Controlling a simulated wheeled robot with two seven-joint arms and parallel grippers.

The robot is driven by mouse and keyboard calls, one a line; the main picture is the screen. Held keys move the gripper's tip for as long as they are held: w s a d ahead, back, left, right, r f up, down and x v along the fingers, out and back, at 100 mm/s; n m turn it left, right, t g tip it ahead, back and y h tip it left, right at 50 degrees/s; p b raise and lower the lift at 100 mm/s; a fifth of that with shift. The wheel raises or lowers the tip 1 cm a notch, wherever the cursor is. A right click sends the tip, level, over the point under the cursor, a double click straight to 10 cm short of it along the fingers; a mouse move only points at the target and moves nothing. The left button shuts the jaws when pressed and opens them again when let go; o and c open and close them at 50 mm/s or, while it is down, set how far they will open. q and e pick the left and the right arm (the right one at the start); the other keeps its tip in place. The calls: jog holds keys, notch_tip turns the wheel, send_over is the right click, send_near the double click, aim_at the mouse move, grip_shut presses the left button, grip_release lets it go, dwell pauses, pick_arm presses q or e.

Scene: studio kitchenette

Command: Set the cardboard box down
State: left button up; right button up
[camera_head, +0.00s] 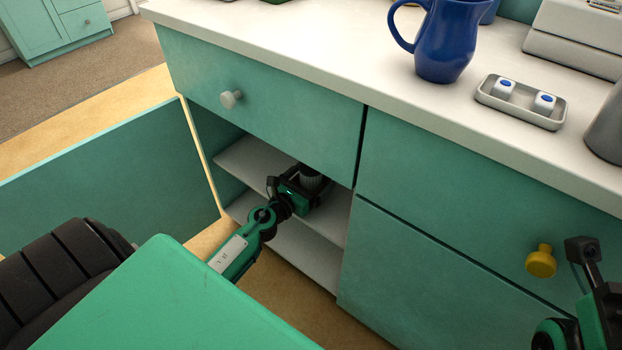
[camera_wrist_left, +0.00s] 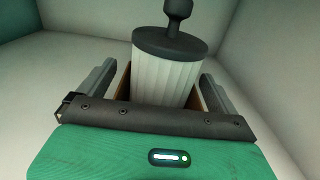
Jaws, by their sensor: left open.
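My left gripper (camera_head: 303,187) is inside the open lower cabinet, at the shelf. It is open, with one finger on each side of the cardboard box (camera_wrist_left: 124,84). Only narrow brown edges of the box show in the left wrist view, between the fingers. A pale ribbed canister (camera_wrist_left: 166,80) with a dark lid and knob rises between these edges and appears to stand in the box. The box's underside is hidden, and contact with the fingers cannot be told. My right gripper (camera_head: 590,300) is partly visible at the lower right.
The cabinet shelf (camera_head: 245,160) has side walls close by and a drawer (camera_head: 270,95) above. The open cabinet door (camera_head: 110,170) stands at the left. A blue pitcher (camera_head: 447,40) and a small tray (camera_head: 548,122) stand on the countertop.

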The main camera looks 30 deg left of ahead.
pick_arm(q)
jog(key=shift+r, duration=0.1)
jog(key=shift+r+p, duration=0.15)
jog(key=shift+p, duration=0.15)
jog(key=s+a+b, duration=0.1)
jog(key=s+b, duration=0.1)
jog(key=s, duration=1)
